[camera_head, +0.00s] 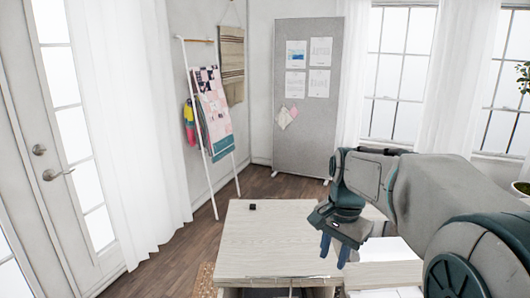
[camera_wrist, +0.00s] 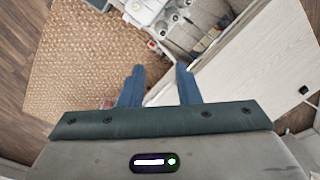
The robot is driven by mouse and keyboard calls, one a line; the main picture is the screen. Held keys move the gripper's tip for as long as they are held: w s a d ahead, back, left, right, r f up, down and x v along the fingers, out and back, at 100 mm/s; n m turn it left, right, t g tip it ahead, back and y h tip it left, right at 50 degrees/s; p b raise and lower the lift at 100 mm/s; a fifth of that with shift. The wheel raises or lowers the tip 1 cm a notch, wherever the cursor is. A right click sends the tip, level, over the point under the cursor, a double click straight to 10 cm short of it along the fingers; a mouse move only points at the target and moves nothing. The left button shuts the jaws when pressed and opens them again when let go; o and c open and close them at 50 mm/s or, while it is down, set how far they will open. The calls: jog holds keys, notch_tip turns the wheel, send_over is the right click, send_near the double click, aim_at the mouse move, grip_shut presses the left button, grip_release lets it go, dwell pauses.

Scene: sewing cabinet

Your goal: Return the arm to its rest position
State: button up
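My gripper (camera_head: 334,248) hangs with its blue fingers pointing down, at the right edge of the pale wooden cabinet top (camera_head: 262,238). In the wrist view my gripper (camera_wrist: 159,83) shows its two blue fingers spread apart, with nothing between them. My arm reaches in from the right side of the head view, bent at the elbow, with the gripper end over the cabinet.
A small black object (camera_head: 252,207) lies on the cabinet top. An open compartment with several items (camera_wrist: 180,25) and a woven rug (camera_wrist: 95,60) lie below. A grey pinboard (camera_head: 305,150) and a ladder rack (camera_head: 207,130) stand behind.

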jog(key=s+f+n+t, duration=0.1)
jog(key=s+f+n, duration=0.2)
jog(key=s, duration=0.5)
jog(key=s+f+n+t, duration=0.1)
jog(key=s+f+n, duration=0.2)
jog(key=s+n, duration=0.3)
jog(key=shift+s+h, duration=0.3)
jog(key=shift+s, duration=0.7)
jog(key=shift+f, duration=0.1)
dwell(0.5)
